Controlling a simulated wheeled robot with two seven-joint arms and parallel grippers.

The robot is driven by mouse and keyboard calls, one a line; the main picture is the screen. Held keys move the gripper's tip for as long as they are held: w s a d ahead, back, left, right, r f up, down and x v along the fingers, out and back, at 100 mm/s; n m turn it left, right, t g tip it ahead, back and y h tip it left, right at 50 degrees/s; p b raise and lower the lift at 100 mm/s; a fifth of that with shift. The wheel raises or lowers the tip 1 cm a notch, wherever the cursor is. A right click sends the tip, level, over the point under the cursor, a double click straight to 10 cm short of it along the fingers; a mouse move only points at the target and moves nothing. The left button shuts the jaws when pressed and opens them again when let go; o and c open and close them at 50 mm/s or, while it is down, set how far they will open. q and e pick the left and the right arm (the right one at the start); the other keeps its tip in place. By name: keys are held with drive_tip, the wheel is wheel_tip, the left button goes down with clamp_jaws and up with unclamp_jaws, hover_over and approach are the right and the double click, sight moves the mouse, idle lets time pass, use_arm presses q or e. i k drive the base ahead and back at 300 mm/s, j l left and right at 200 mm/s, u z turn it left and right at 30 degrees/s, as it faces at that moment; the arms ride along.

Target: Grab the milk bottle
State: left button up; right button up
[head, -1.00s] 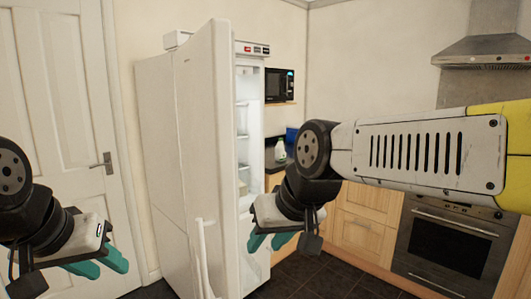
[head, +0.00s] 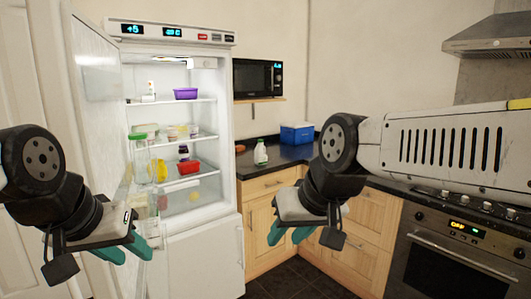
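A white milk bottle (head: 260,156) with a green top stands upright on the dark counter, just right of the fridge. My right gripper (head: 290,236) has its teal fingers apart and nothing between them; in the picture it is below and right of the bottle. My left gripper (head: 126,251) is also open and empty, at the lower left in front of the fridge. Neither gripper touches the bottle.
The fridge (head: 222,130) stands open with food on its shelves; its door (head: 95,110) is at the left. A blue cooler box (head: 297,134) sits farther back on the counter (head: 285,157). A microwave (head: 258,80) is above, and an oven (head: 455,255) is at right.

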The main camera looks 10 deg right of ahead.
sight(261, 158)
drive_tip(key=i+l, duration=0.5)
drive_tip(key=l, duration=0.2)
drive_tip(key=i+l+u, duration=0.1)
drive_tip(key=i+l, duration=0.35)
drive_tip(key=l, duration=0.3)
drive_tip(key=i+u, duration=0.1)
drive_tip(key=i, duration=1.3)
drive_tip(key=i+j, duration=0.15)
drive_tip(key=i, duration=0.25)
